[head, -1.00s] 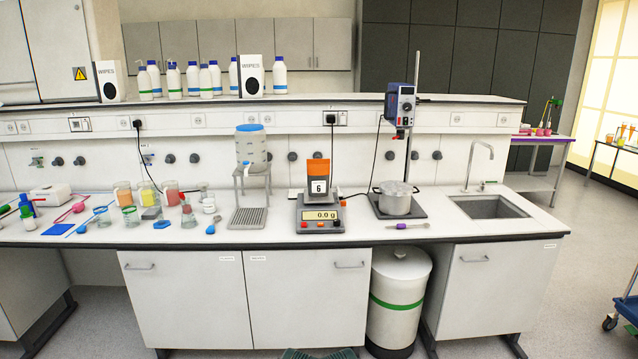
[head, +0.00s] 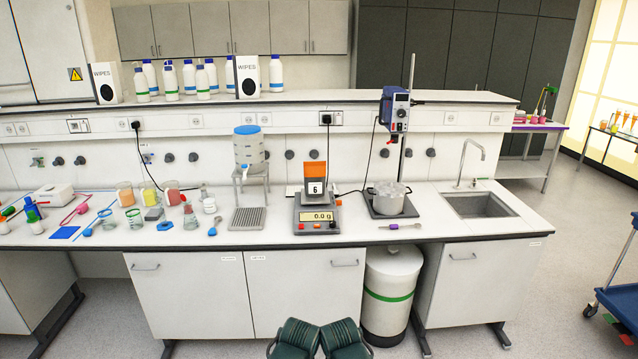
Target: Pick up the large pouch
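I cannot make out a large pouch for certain in the head view. An upright orange piece (head: 315,168) with a white "6" label (head: 315,189) below it stands at the balance (head: 318,224). I cannot tell if it is a pouch. The balance reads 0.0 g. Two dark green ribbed parts, which look like mine, show at the bottom edge, close together and well in front of the bench. No gripper fingers show.
On the bench (head: 420,238), beakers and flasks stand at left, a dispenser (head: 249,148) left of the balance, and a pot (head: 388,196) and a sink (head: 480,206) at right. A white bin (head: 391,272) stands below. A blue cart (head: 622,262) is at far right.

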